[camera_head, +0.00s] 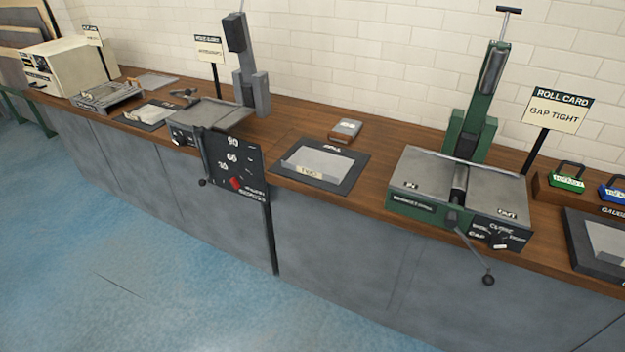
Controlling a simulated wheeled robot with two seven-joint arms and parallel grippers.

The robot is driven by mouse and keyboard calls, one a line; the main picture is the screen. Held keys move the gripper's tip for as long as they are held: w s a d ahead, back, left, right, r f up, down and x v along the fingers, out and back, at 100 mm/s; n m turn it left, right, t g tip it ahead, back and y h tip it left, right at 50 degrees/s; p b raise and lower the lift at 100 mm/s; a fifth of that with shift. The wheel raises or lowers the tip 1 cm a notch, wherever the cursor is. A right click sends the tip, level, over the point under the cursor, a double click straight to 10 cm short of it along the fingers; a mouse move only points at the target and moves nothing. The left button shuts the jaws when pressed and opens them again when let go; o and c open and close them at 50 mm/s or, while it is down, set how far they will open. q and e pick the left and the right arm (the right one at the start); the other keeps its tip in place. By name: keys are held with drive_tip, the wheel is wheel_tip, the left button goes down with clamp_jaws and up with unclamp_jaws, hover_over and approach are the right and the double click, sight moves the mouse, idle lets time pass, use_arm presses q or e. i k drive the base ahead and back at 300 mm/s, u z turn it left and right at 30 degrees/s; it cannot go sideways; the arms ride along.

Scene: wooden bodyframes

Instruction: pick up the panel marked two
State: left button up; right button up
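A light grey sheet panel with a small cream label reading "TWO" (314,161) lies flat on a dark mat (352,178) on the wooden bench, near the middle of the view. It sits between a grey machine on the left and a green machine on the right. Nothing covers the panel. Neither of my grippers shows in this view.
The grey machine (213,113) has a dark angle dial board (233,165) hanging at the bench front. The green roller machine (462,187) has a crank sticking out forward. A small block (346,129) lies behind the mat. Blue floor (150,260) in front is clear.

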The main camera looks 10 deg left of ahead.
sight(326, 166)
drive_tip(key=z, duration=0.8)
drive_tip(key=i, duration=1.35)
drive_tip(key=u, duration=0.6)
